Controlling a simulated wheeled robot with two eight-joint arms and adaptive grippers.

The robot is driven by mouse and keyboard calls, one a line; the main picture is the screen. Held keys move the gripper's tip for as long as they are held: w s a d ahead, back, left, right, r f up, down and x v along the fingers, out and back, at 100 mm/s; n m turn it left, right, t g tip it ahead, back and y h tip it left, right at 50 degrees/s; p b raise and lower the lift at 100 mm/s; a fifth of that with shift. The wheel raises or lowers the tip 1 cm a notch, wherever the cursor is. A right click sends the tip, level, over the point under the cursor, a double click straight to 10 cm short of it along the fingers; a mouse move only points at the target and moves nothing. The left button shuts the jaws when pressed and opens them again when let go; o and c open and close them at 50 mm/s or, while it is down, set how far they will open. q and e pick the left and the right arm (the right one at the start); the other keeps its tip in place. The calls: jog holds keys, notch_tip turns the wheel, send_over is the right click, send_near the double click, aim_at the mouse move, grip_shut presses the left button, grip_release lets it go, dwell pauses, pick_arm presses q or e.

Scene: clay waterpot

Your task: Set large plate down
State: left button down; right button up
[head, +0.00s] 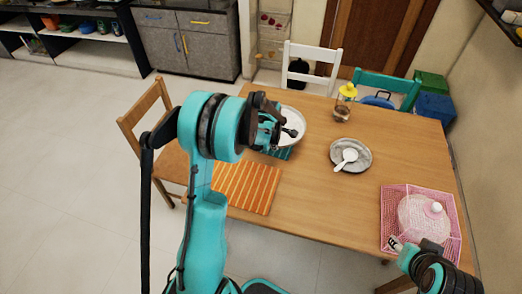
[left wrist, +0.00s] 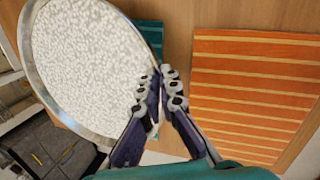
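The large plate (head: 293,116) is round and pale with a grey rim, at the table's left side by the teal placemat (head: 283,153). In the left wrist view, the plate (left wrist: 85,60) fills the left part, its surface white and speckled. My left gripper (head: 280,132) is at the plate's near edge. In the left wrist view, the fingers (left wrist: 162,76) are close together with the plate's rim between them. Whether the plate touches the table or mat is hidden. My right gripper (head: 402,248) is beside the pink basket; its fingers are too small to read.
An orange striped placemat (head: 247,187) lies at the near left of the table (head: 320,200). A grey plate (head: 363,147) with a white spoon (head: 347,158) is at the middle. A pink basket (head: 388,205) holds a pink lidded pot (head: 420,218). A yellow-topped lantern (head: 346,95) stands behind.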

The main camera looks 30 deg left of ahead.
pick_arm(q)
jog(key=b, duration=0.1)
send_over(260, 158)
jog(key=d, duration=0.1)
jog(key=f, duration=0.3)
jog(key=shift+s+f, duration=0.3)
jog(key=shift+f, duration=0.05)
jog(key=shift+s+a+f, duration=0.2)
jog(key=shift+s+a, duration=0.05)
jog(key=shift+a, duration=0.2)
jog(key=shift+f+b, duration=1.1)
jog(key=shift+f, duration=0.9)
jog(key=shift+f, duration=0.1)
jog(key=c, duration=2)
grip_release()
